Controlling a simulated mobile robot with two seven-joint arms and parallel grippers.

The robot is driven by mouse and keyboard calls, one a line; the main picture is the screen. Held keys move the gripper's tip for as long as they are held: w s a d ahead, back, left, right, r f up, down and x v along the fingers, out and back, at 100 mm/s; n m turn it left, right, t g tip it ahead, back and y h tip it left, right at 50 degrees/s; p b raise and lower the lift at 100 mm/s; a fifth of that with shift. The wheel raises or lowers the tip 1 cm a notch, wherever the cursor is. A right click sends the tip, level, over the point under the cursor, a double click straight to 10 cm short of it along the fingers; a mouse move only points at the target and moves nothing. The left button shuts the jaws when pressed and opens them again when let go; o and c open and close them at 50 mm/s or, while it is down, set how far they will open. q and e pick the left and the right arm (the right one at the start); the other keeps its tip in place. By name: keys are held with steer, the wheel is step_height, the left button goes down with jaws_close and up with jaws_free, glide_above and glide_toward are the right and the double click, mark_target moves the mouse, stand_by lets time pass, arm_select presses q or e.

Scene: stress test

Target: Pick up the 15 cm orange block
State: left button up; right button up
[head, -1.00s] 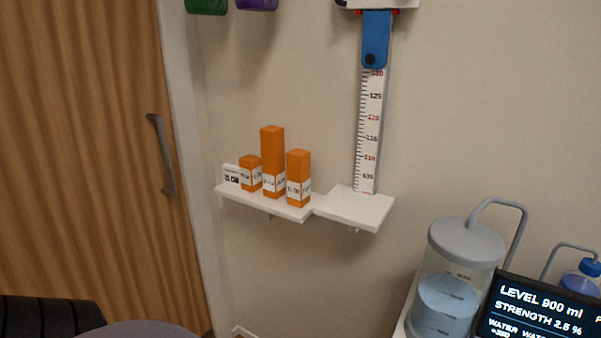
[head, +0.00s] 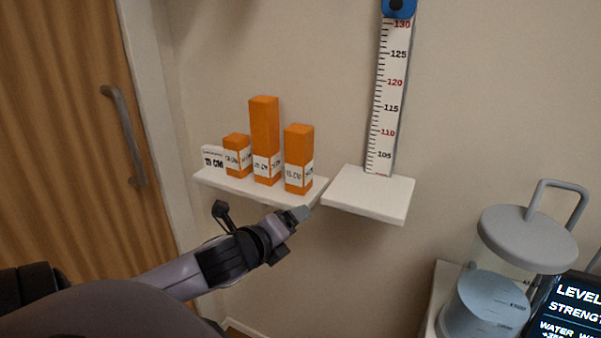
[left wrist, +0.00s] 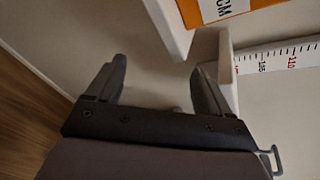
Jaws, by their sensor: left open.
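Three orange blocks with white labels stand upright on a white wall shelf (head: 228,187) in the head view: a short one (head: 236,142) at left, the tallest (head: 264,125) in the middle, and a medium-height one (head: 298,144) at right. The medium one looks like the 15 cm block, though its label is blurred. My left gripper (head: 299,214) is below the shelf's front right corner, apart from the blocks. In the left wrist view its jaws (left wrist: 160,80) are open and empty. Part of an orange block's label (left wrist: 222,8) shows beyond the shelf edge at the top. My right gripper is out of view.
A white platform (head: 370,192) sits right of the shelf, below a vertical ruler (head: 390,95). A small sign (head: 212,159) stands at the shelf's left end. A lidded tank (head: 487,300) and a dark display (head: 572,315) are at lower right. A wooden door (head: 60,130) is at left.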

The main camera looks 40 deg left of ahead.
mark_target(293, 132)
arm_select(q)
steer(key=w+a+r+m+t, duration=0.1)
steer(key=r+m, duration=0.2)
steer(key=r, duration=0.2)
steer(key=w+a+r+m+t, duration=0.1)
steer(key=r+m, duration=0.3)
steer(key=r, duration=0.1)
steer(key=w+a+r+m+t+y, duration=0.1)
steer(key=r+m+t, duration=0.1)
steer(key=r, duration=0.3)
steer(key=shift+w+a+r+m, duration=0.15)
steer(key=shift+a+m, duration=0.05)
steer(key=shift+m, duration=0.5)
steer(key=shift+w+a+r, duration=0.15)
steer(key=shift+w+r, duration=0.05)
steer(key=shift+w, duration=0.1)
steer(key=shift+a+p+x, duration=0.2)
steer(key=shift+a+x, duration=0.05)
steer(key=shift+x, duration=1.1)
steer(key=shift+a+p+x, duration=0.2)
steer(key=shift+a+x, duration=0.05)
steer(key=shift+x, duration=1.1)
steer(key=shift+w+r, duration=0.1)
steer(key=shift+w, duration=0.3)
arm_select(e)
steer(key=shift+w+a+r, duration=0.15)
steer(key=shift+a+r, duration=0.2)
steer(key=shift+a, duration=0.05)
arm_select(q)
jaws_close()
